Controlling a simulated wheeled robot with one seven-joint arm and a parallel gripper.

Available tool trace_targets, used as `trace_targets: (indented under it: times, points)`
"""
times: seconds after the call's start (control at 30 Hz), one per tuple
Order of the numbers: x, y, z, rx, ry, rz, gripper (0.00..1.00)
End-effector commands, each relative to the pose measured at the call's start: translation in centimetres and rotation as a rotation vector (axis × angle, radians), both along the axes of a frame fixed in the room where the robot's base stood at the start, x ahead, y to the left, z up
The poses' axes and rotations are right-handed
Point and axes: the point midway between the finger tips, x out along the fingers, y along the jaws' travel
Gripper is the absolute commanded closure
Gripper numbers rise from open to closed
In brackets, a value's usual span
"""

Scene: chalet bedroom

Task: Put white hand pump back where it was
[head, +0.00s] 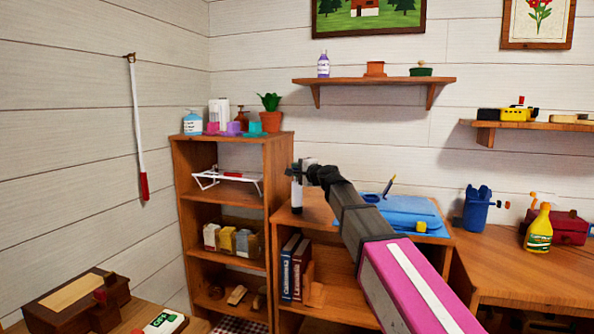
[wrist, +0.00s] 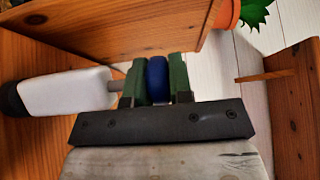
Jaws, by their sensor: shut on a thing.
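The white hand pump (head: 297,198) hangs roughly upright from my gripper (head: 302,173) at the left end of the low wooden shelf unit. In the wrist view the pump's white body (wrist: 66,92) lies to the left, with a dark end cap and a thin grey rod. The green fingers of my gripper (wrist: 157,82) are shut around a blue part in line with that rod. The pump's lower end is over or close to the unit's top (head: 290,214); I cannot tell if it touches.
A taller bookcase (head: 280,148) stands just left, with a potted plant (head: 270,113), a blue-and-white bottle (head: 193,123) and colored items on top. A blue case (head: 400,212) lies on the low unit, right of the pump. Books (head: 295,268) stand below.

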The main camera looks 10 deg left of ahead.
Motion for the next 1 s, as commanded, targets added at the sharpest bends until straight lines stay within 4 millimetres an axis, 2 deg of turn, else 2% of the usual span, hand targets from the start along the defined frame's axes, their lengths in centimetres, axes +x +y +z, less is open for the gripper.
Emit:
trace_targets:
  times: [0.27,0.3,0.33,0.37,0.77,1.0]
  points:
    - [0.0,0.0,-0.2,0.001,0.0,0.0,1.0]
    - [0.0,0.0,-0.2,0.001,0.001,0.0,0.67]
    - [0.0,0.0,-0.2,0.001,0.001,0.0,0.57]
    - [0.0,0.0,-0.2,0.001,0.001,0.0,0.54]
    - [-0.1,-0.1,0.2,0.001,-0.001,0.0,0.54]
    - [-2.0,-2.4,0.1,0.001,-0.001,-0.001,0.54]
